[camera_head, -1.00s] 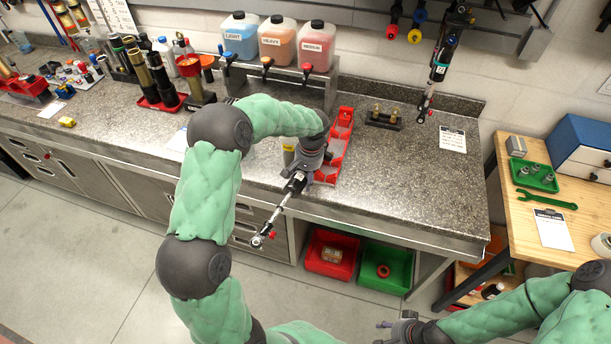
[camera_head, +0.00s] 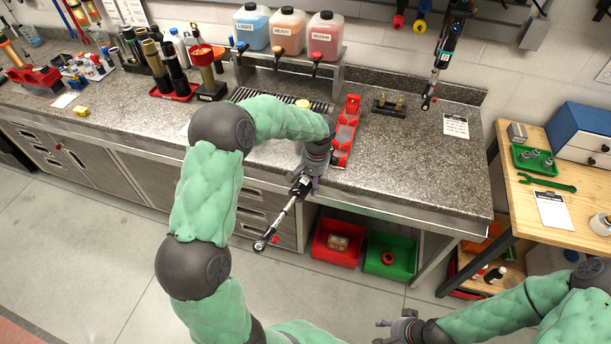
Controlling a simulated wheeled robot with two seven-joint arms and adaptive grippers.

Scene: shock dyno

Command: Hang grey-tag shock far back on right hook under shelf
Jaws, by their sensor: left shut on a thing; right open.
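My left gripper (camera_head: 302,184) is shut on a shock (camera_head: 282,215) with a black body and a silver shaft. The shock slants down to the left, its eye end out past the counter's front edge. I cannot make out a tag colour on it. Another shock (camera_head: 441,60) hangs upright under the shelf at the upper right, its lower end just above the counter. The shelf and its hooks are mostly cut off by the top edge, so the right hook is not clear. My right gripper (camera_head: 384,332) is open and empty at the bottom, in front of the counter.
Three fluid jugs (camera_head: 287,30) stand on a rack behind. The counter's right part is mostly clear. A wooden bench (camera_head: 590,206) stands at the right.

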